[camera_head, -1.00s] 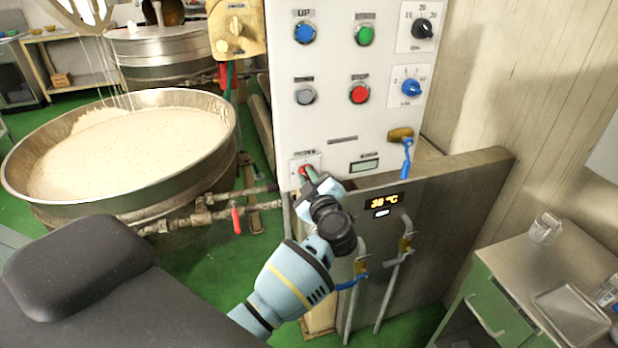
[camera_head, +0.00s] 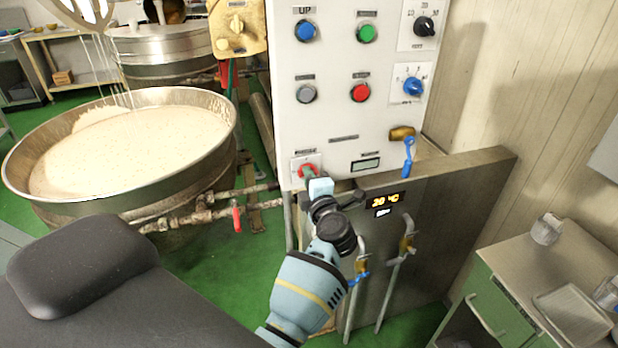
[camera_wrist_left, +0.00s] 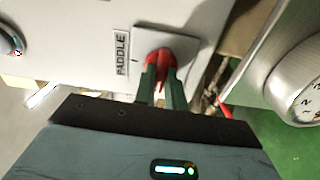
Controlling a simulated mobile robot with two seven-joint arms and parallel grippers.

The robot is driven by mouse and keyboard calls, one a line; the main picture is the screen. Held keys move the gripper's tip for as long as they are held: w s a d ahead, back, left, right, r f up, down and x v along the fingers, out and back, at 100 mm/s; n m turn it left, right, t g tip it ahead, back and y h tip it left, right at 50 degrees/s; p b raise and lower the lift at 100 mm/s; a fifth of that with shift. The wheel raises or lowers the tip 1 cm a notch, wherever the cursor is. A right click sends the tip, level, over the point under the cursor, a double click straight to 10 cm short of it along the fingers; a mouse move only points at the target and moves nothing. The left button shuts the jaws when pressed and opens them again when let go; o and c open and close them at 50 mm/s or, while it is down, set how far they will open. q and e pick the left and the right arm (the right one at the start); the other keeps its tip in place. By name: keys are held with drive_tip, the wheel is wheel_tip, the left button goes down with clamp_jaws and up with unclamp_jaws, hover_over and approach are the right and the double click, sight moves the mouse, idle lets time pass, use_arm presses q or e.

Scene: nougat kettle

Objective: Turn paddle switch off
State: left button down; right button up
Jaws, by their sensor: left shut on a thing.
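The paddle switch (camera_head: 307,170) is a red knob on a pale square plate at the lower left of the white control panel (camera_head: 343,138). In the left wrist view the red knob (camera_wrist_left: 159,60) sits beside the label "PADDLE" (camera_wrist_left: 122,53). My left gripper (camera_head: 309,176) is at the switch, with its two green fingers (camera_wrist_left: 161,78) closed on either side of the red knob. The fingers hide part of the knob. My right gripper is not in view.
A large steel kettle (camera_head: 222,150) of pale nougat stands at the left, with pipes and a red-handled valve (camera_head: 237,219) beside it. Blue and green buttons and dials are above the switch. A green cabinet (camera_head: 499,304) stands at the right.

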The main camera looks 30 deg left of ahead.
use_arm(q)
drive_tip(key=shift+f+n, duration=0.1)
drive_tip(key=shift+n, duration=0.2)
idle(0.4)
drive_tip(key=c, duration=1.5)
unclamp_jaws()
drive_tip(key=shift+o, duration=0.2)
